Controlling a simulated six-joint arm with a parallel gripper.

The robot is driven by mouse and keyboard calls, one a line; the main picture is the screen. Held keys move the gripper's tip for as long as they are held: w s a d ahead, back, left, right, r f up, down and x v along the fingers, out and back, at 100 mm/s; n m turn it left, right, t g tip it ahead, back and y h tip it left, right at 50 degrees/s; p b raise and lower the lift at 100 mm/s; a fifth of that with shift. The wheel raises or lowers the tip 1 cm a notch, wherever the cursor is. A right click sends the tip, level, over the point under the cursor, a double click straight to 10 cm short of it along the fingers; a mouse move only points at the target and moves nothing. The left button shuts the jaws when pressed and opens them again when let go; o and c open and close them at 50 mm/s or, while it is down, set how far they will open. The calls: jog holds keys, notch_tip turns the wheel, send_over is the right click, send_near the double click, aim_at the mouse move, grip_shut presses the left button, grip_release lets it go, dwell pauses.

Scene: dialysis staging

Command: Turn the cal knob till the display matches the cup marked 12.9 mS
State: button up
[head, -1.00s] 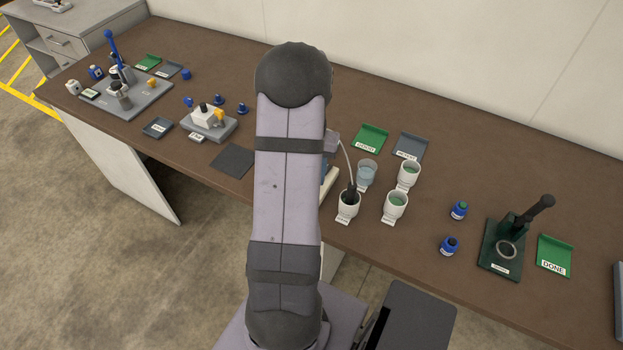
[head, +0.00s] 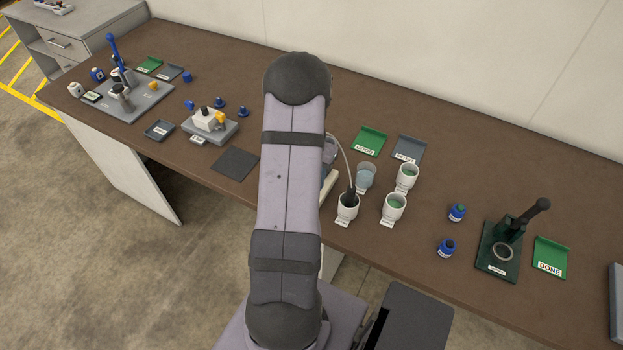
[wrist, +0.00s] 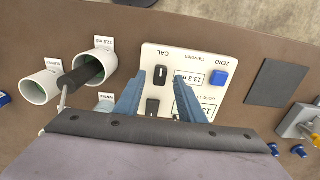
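In the wrist view the white meter panel (wrist: 205,62) lies below my gripper, its print upside down. The black cal knob (wrist: 160,75) sits between the tips of my gripper (wrist: 159,79). Its two blue fingers are apart, with a gap on each side of the knob. A small display (wrist: 188,78) appears to read 13.3 mS. A larger display (wrist: 192,105) is partly covered by a finger. The dark probe (wrist: 82,76) stands in a white cup (wrist: 97,58), whose tag (wrist: 103,42) looks like 12.9 mS. In the head view my arm hides my gripper and most of the meter.
A second black knob (wrist: 152,106) and a blue zero button (wrist: 218,78) are on the panel. Another white cup (wrist: 40,87) stands beside the probe's cup. In the head view, cups with greenish liquid (head: 394,207) stand right of the probe's cable (head: 347,160). A dark mat (head: 235,164) lies left.

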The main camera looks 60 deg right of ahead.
jog(key=shift+f, duration=1)
jog(key=shift+c, duration=0.2)
grip_shut()
jog(key=shift+n, duration=0.3)
jog(key=n, duration=0.3)
jog(key=shift+b, duration=0.35)
jog(key=shift+n+b, duration=0.3)
jog(key=shift+n, duration=1.8)
